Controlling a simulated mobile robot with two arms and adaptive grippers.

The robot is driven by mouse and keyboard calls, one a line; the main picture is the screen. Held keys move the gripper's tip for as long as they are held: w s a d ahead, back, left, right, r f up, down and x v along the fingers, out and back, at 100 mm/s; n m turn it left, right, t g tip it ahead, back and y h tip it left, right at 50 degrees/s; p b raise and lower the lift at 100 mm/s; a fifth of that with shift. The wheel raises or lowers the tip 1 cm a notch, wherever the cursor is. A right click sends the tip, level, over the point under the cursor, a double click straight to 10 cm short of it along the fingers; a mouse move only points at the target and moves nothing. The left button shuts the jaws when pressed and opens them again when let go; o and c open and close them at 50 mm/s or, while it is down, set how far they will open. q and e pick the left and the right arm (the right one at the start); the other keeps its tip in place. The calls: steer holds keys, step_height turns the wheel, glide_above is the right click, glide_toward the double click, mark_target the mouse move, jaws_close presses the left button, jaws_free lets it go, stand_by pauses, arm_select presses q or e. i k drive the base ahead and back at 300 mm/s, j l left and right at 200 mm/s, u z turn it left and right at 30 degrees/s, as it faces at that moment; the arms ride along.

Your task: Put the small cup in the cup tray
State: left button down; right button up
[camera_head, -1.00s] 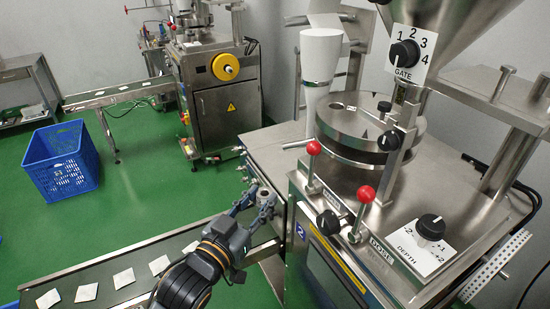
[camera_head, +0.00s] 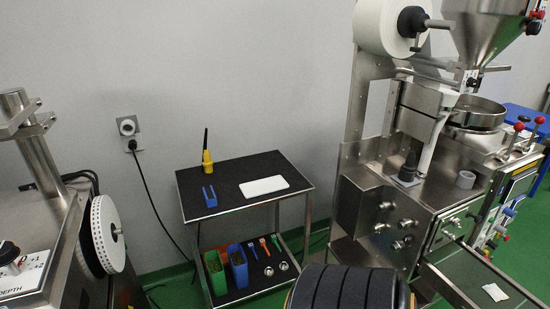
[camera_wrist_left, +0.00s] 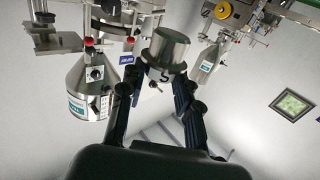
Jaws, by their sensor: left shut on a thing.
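The cup sits between the two black fingers, clear of any surface. The head view does not show this gripper or the held cup; only a dark part of my arm shows at its bottom edge. In the head view a flat white tray (camera_head: 264,186) lies on the cart's top; I cannot tell whether it is the cup tray. My right gripper is in neither view.
The cart (camera_head: 240,166) has a black top with a blue holder (camera_head: 210,197) and a yellow tool (camera_head: 207,158). Machines stand left and right.

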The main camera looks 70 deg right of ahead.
mark_target(274, 184)
steer(key=k+z, duration=0.1)
steer(key=z, duration=1.3)
steer(key=i+l+z, duration=0.3)
steer(key=i+l, duration=0.4)
steer(key=i+l+z, duration=0.3)
steer(key=i+l, duration=0.4)
steer(key=i, duration=0.1)
